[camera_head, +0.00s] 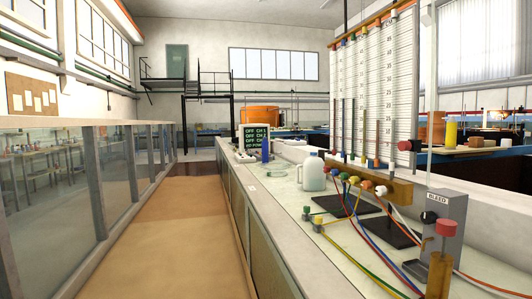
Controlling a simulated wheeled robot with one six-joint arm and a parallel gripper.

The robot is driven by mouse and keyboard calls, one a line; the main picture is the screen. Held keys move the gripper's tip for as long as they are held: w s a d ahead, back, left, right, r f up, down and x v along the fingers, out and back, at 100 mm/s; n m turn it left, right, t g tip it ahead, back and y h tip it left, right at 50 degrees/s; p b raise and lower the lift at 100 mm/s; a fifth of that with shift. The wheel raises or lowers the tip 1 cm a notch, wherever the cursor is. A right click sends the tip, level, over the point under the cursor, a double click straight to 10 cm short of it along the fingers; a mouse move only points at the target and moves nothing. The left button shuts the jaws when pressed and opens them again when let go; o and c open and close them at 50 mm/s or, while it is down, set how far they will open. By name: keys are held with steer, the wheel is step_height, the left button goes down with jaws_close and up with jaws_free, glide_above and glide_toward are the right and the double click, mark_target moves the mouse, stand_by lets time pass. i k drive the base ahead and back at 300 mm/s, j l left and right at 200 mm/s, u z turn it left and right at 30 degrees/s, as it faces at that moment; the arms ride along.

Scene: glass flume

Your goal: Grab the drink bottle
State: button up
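A small upright blue bottle (266,150) stands far along the light bench on the right, in front of a dark sign with green and white lettering; it is the likeliest drink bottle, but it is too small to be sure. A larger whitish jug with a handle (314,174) stands nearer on the same bench, to the right of the blue bottle. My gripper is not in view, so I cannot see its state.
The long bench (290,222) runs away from me. A wooden manifold (375,185) with coloured knobs and hoses, and a grey box marked BLEED (444,215), crowd its near right part. The brown floor aisle (165,240) is clear, with a glass flume (50,190) on the left.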

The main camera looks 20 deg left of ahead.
mark_target(265, 144)
steer(key=i+j+u, duration=0.35)
steer(key=j, duration=0.35)
steer(key=i+j+u, duration=0.35)
steer(key=i+j, duration=0.25)
steer(key=i+j+u, duration=0.3)
steer(key=i, duration=0.5)
steer(key=i+u, duration=0.3)
steer(key=i, duration=3.85)
steer(key=i+j+z, duration=0.15)
steer(key=i, duration=1.4)
steer(key=i+l+z, duration=0.1)
steer(key=i+z, duration=0.2)
steer(key=z, duration=0.15)
steer(key=i+z, duration=0.25)
steer(key=z, duration=0.2)
steer(key=i+j+z, duration=0.15)
steer(key=i+z, duration=0.15)
steer(key=z, duration=0.15)
steer(key=i+z, duration=0.25)
steer(key=z, duration=0.15)
steer(key=i+z, duration=0.35)
steer(key=k+l, duration=0.05)
steer(key=k, duration=0.05)
